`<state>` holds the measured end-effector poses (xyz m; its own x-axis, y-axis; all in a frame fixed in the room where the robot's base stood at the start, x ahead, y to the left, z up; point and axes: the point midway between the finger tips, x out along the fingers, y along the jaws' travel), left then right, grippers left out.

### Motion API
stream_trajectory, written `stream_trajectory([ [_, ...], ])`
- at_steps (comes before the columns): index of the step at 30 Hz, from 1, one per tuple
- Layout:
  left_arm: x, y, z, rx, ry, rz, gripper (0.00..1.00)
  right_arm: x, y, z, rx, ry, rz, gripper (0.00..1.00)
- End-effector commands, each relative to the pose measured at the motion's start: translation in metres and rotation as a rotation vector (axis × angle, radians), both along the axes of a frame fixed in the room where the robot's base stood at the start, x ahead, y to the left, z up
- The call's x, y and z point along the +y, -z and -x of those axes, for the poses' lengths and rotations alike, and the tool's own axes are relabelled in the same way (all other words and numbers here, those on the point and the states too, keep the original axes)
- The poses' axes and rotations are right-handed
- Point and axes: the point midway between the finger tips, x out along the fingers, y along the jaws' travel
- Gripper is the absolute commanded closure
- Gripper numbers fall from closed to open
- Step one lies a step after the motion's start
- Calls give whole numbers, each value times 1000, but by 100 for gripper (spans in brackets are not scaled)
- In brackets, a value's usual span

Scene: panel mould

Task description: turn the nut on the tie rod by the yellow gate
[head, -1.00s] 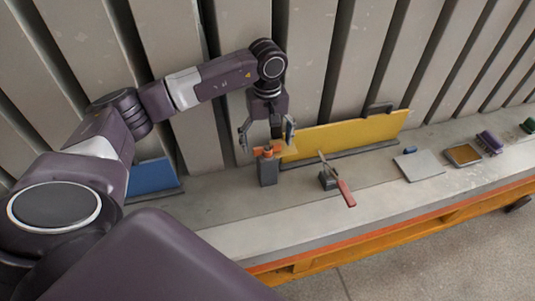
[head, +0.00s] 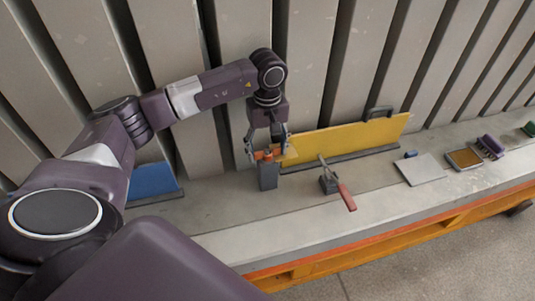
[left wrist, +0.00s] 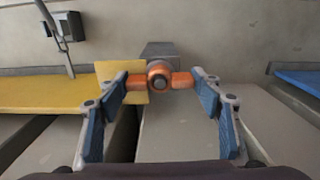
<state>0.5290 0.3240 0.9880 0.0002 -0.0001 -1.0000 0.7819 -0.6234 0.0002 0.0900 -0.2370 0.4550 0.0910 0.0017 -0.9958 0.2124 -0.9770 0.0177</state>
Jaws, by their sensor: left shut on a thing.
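The orange wing nut (head: 263,155) sits on top of a dark grey block (head: 268,177) at the left end of the yellow gate (head: 352,134). In the left wrist view the nut (left wrist: 180,79) shows two wings out to the sides, with the round end of the tie rod (left wrist: 160,83) in its hub. My left gripper (head: 266,152) points down over it, shut on the nut. In the left wrist view its blue-padded fingers (left wrist: 160,85) bear on the wing ends from both sides. My right gripper is out of view.
A clamp with a red handle (head: 346,195) stands on the grey bench right of the block. A flat grey plate (head: 421,169), an ochre tray (head: 464,158) and a purple brush (head: 489,147) lie farther right. A blue panel (head: 153,180) stands left. Upright grey panels close off the back.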

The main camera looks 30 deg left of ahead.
Motion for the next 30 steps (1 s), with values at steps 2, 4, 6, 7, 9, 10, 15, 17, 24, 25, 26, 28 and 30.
stream_trajectory([
  [2,0,1,0,0,-75,0,64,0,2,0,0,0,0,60],
  [4,0,1,0,0,-151,0,64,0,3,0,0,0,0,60],
  [6,0,1,0,1,-213,1,64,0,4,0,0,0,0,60],
  [7,0,1,0,1,-233,1,64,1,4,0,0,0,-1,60],
  [9,0,1,0,1,-262,1,64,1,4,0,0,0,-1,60],
  [10,0,1,0,1,-267,1,64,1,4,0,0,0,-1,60],
  [15,0,0,0,1,-268,0,64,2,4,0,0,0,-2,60],
  [17,0,0,0,1,-269,0,64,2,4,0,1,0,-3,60],
  [24,0,1,1,1,-462,0,64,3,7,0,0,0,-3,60],
  [25,0,1,1,1,-490,0,64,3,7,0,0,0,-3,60],
  [26,0,1,1,1,-515,0,64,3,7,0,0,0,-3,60],
  [28,0,1,1,1,-553,0,64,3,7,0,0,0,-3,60],
  [30,0,1,1,2,-569,0,64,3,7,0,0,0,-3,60],
])
